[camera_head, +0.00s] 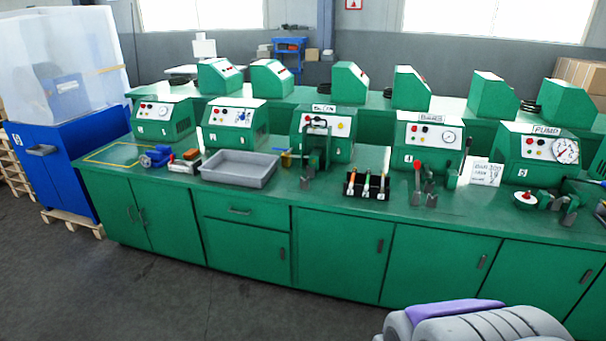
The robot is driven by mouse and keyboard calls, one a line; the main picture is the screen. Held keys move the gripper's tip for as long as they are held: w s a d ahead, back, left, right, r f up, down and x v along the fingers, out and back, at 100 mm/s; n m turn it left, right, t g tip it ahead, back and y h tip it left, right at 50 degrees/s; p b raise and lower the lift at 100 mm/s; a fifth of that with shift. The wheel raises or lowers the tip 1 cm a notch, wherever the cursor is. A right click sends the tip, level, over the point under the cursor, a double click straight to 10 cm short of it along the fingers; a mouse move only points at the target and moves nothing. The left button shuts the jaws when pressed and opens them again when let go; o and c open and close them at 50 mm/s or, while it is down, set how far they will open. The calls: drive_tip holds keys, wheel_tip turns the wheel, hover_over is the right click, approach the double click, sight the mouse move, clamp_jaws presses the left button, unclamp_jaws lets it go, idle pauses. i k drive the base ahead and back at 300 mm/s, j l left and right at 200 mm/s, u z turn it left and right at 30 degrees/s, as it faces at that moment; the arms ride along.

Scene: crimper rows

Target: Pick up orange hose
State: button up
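I cannot clearly make out an orange hose. A small orange-red piece (190,155) lies on the green bench to the left of the grey tray; it is too small to tell what it is. A black rack (366,195) on the bench front holds several thin tools, one with an orange part. My gripper is not in view.
The long green bench (335,245) crosses the view, carrying a grey tray (216,181), a blue vise-like item (157,157) and several green machines, including one marked PUMP (512,168). A blue cabinet (60,180) stands left. Grey floor (180,300) in front is clear.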

sight(354, 173)
drive_tip(key=i+j+z, duration=0.2)
drive_tip(key=i+z, duration=0.15)
drive_tip(key=i, duration=0.2)
drive_tip(key=i+j+z, duration=0.3)
drive_tip(key=i, duration=0.25)
